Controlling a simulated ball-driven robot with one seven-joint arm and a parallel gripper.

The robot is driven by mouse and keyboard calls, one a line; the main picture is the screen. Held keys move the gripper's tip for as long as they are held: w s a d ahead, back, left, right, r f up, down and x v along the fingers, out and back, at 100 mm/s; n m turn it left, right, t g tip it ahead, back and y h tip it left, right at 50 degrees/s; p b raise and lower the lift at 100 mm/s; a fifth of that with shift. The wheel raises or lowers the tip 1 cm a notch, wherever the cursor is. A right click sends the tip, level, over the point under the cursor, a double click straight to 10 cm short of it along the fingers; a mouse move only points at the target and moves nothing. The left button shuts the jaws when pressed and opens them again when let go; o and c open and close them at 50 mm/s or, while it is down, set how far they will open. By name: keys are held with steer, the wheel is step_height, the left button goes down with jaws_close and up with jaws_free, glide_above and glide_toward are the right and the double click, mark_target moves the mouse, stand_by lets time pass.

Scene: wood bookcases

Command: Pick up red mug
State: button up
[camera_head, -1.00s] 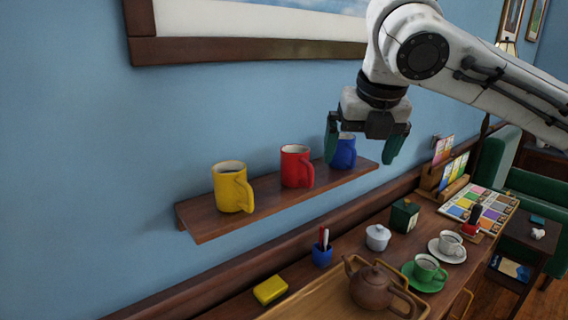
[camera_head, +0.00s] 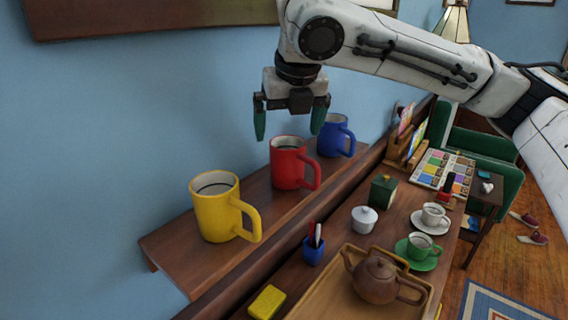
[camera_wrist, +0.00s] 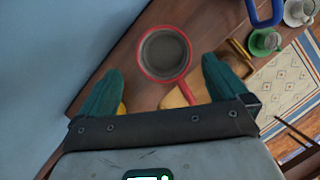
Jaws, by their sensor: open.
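The red mug (camera_head: 287,163) stands upright on a wooden wall shelf (camera_head: 180,253), between a yellow mug (camera_head: 214,209) and a blue mug (camera_head: 333,137). Its handle points right and toward the front. My gripper (camera_head: 290,132) is open and empty, pointing down just above the red mug. In the wrist view the red mug (camera_wrist: 164,54) shows from above with dark contents or a dark inside, ahead of and between the two green fingertips (camera_wrist: 160,84). Its handle reaches toward the right fingertip. The fingers do not visibly touch it.
Below the shelf, a counter holds a tray with a brown teapot (camera_head: 374,280), a green cup (camera_head: 420,246), a white lidded pot (camera_head: 364,219), a blue pen holder (camera_head: 313,249) and a yellow block (camera_head: 267,302). The blue wall is close behind the shelf.

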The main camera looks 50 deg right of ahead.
mark_target(287, 154)
steer(key=x, duration=0.4)
steer(key=p+x, duration=0.1)
steer(key=x, duration=0.1)
steer(key=shift+s+d+f, duration=0.15)
steer(key=shift+s+f, duration=0.1)
steer(key=shift+f, duration=0.15)
steer(key=shift+w+d+f, duration=0.15)
steer(key=shift+w+f, duration=0.05)
steer(key=shift+f, duration=0.45)
steer(key=shift+c, duration=0.3)
steer(key=shift+r, duration=0.1)
steer(key=c, duration=1.1)
